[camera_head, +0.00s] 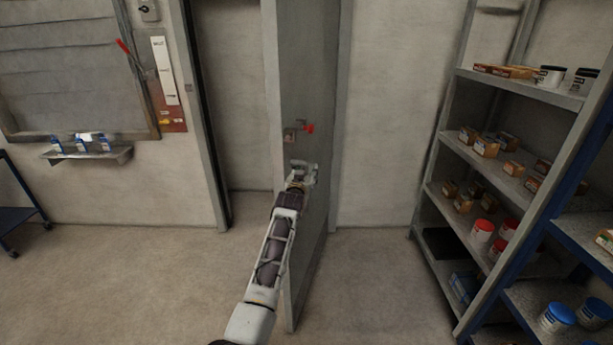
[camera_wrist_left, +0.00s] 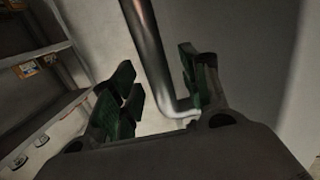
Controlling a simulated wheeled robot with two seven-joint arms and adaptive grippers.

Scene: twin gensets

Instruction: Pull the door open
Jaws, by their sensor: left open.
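The grey door (camera_head: 308,80) stands swung out from its frame, seen at a steep angle in the head view. A red-tipped fitting (camera_head: 309,128) and a small plate (camera_head: 289,136) are on it, just above my left gripper (camera_head: 302,172). In the left wrist view, a metal bar handle (camera_wrist_left: 148,45) runs down and bends to the right at its lower end. My left gripper (camera_wrist_left: 162,90) is open, with the bar between its two fingers, not visibly clamped. In the head view my gripper hides most of the handle. My right gripper is out of view.
The doorway (camera_head: 235,110) is open left of the door. A grey shelf rack (camera_head: 448,130) with boxes and tins stands at right, beside a blue-framed rack (camera_head: 560,225). A small wall ledge (camera_head: 90,155) is at left. The floor (camera_head: 140,285) in front is clear.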

